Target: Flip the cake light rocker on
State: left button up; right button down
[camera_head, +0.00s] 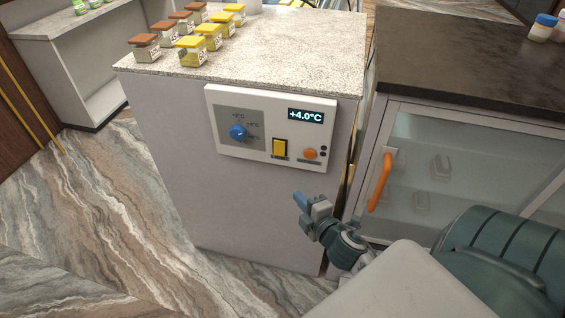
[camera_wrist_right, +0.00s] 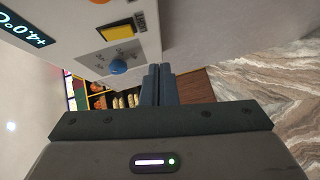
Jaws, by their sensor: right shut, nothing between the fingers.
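The yellow rocker (camera_head: 280,147) sits on a white control panel (camera_head: 228,98) on the front of the counter. It also shows in the right wrist view (camera_wrist_right: 117,32). Its label is too small to read. My right gripper (camera_head: 299,199) is shut and empty, below and slightly right of the rocker, apart from the panel. In the right wrist view its fingers (camera_wrist_right: 158,84) are together, with the panel beyond them to the upper left. My left gripper is not in view.
The panel also bears a blue knob (camera_head: 238,132), an orange button (camera_head: 310,154) and a +4.0°C display (camera_head: 305,116). Several small jars (camera_head: 192,50) stand on the counter top (camera_head: 290,60). A glass-fronted cabinet with an orange handle (camera_head: 379,183) stands to the right.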

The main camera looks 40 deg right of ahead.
jog(key=shift+n+t, duration=0.4)
jog(key=shift+n, duration=0.1)
jog(key=r, duration=0.2)
jog(key=a+r, duration=0.1)
jog(key=r, duration=0.1)
jog(key=shift+s+r, duration=0.15)
jog(key=shift+r, duration=0.05)
jog(key=p, duration=0.5)
send_near(275, 154)
jog(key=w+a, duration=0.2)
jog(key=w, duration=0.1)
jog(key=shift+w+d+f, duration=0.15)
jog(key=shift+w+d, duration=1.2)
